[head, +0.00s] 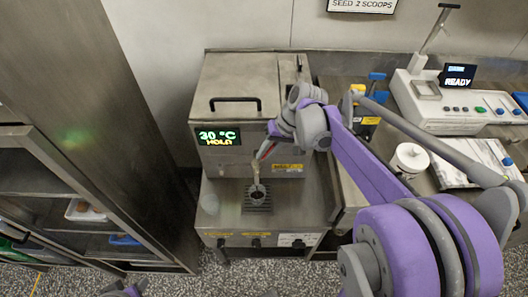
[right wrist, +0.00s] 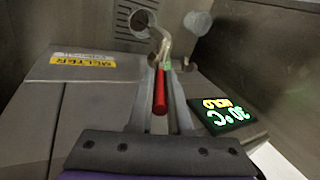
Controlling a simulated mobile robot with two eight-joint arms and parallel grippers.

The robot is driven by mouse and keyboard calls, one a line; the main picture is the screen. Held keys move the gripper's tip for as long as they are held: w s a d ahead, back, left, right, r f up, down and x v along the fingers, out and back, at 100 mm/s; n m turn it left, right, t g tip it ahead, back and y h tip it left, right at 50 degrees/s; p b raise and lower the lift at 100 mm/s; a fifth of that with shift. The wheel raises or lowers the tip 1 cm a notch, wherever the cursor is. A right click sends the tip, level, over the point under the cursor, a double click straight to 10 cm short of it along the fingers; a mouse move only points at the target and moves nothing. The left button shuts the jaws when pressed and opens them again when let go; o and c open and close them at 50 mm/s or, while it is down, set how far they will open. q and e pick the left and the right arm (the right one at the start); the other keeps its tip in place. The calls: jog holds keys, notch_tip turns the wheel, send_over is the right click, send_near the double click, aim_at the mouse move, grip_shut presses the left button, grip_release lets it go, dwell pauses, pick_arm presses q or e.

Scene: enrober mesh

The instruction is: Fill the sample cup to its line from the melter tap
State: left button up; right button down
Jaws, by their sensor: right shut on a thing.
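The melter (head: 255,95) stands against the wall, its display (head: 218,136) reading 30 °C HOLD. Its metal tap (head: 256,168) points down over a small cup (head: 257,194) on the dark drip grate; the cup looks dark inside, but its fill level and line cannot be made out. My right gripper (head: 268,150) is at the tap's lever. In the right wrist view, the gripper (right wrist: 160,92) is shut on the red tap lever (right wrist: 160,90), with the curved tap (right wrist: 152,38) just beyond. I cannot tell whether anything flows.
A pale translucent round thing (head: 209,204) stands left of the grate. A white machine (head: 440,105) reading READY, a white lidded pot (head: 409,159) and a marbled slab (head: 470,165) are on the right counter. An open shelf rack (head: 60,200) stands left.

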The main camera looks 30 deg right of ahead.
jog(key=c, duration=0.8)
grip_release()
jog(key=shift+c, duration=0.2)
jog(key=v, duration=1)
jog(key=shift+r+p, duration=0.35)
jog(key=shift+s+d, duration=0.1)
